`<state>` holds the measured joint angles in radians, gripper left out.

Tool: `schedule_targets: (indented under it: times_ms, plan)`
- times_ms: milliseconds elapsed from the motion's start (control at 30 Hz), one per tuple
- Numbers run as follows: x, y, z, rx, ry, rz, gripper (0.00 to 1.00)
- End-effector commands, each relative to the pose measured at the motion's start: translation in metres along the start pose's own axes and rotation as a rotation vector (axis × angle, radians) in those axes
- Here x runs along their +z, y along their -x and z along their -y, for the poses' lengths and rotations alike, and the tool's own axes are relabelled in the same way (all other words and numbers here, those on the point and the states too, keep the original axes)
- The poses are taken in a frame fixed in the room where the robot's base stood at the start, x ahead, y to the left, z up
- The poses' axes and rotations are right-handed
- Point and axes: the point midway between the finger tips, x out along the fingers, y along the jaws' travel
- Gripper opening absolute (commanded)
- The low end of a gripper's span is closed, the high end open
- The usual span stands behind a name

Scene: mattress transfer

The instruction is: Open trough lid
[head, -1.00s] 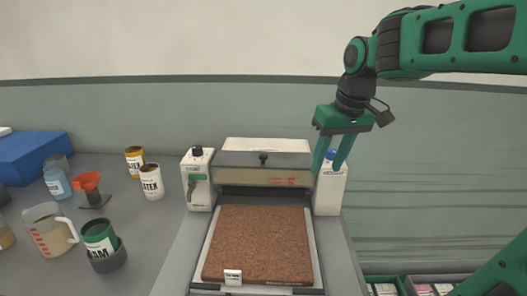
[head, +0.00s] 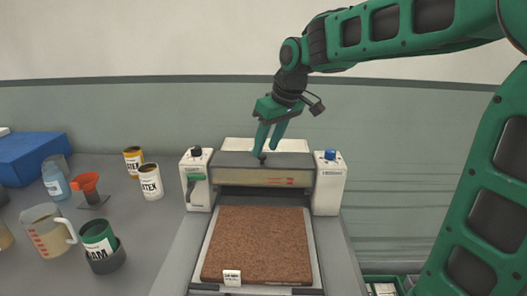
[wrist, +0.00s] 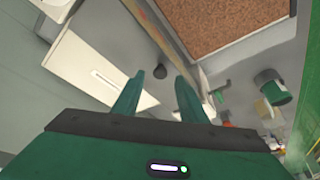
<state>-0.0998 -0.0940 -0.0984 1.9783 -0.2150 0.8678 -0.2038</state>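The trough lid (head: 232,160) is a grey cover across the top of the machine, between two white side housings, and it lies closed. Its small dark knob (head: 262,157) sits at the middle. My gripper (head: 266,152) is just above the knob, fingers pointing down, open with a gap between them. In the wrist view the knob (wrist: 159,72) shows beyond the fingertips of my gripper (wrist: 155,85), apart from them and not between them.
A brown mattress slab (head: 258,245) lies on the machine bed in front. The left housing (head: 197,180) has a green lever, the right housing (head: 328,185) a blue knob. A jug (head: 48,230), a green can (head: 98,238) and other containers stand on the left table.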

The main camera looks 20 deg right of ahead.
Motion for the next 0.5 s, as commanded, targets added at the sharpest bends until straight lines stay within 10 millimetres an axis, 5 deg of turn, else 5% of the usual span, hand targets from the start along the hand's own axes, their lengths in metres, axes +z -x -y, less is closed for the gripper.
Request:
schedule_targets:
  times_ms: [200,500]
  plan:
    - [0.000,-0.021,0.000,0.000,-0.001,0.002,0.39]
    - [0.000,-0.025,0.000,0.001,-0.001,0.000,0.39]
